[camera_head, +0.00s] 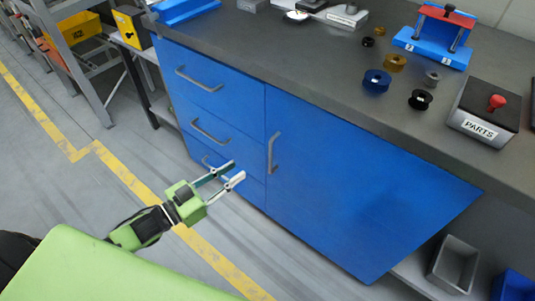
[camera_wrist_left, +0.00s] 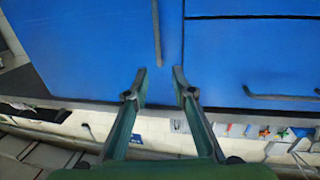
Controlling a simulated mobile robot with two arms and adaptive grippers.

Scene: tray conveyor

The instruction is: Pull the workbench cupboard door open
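The blue cupboard door (camera_head: 345,190) is on the workbench front, right of the drawers, and looks shut and flush. Its grey vertical bar handle (camera_head: 272,152) is near the door's left edge. My left gripper (camera_head: 231,174) is open and empty in front of the drawer front, left of and below the handle, apart from it. In the left wrist view the handle (camera_wrist_left: 157,32) stands beyond the gap between the two open fingers (camera_wrist_left: 160,75), with nothing between them. My right gripper is not in view.
Blue drawers (camera_head: 210,95) with bar handles lie left of the door. The dark worktop (camera_head: 310,50) holds a blue fixture (camera_head: 430,52), several small rings and a PARTS box (camera_head: 484,112). A grey bin (camera_head: 453,264) sits low on the right. The floor in front is clear.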

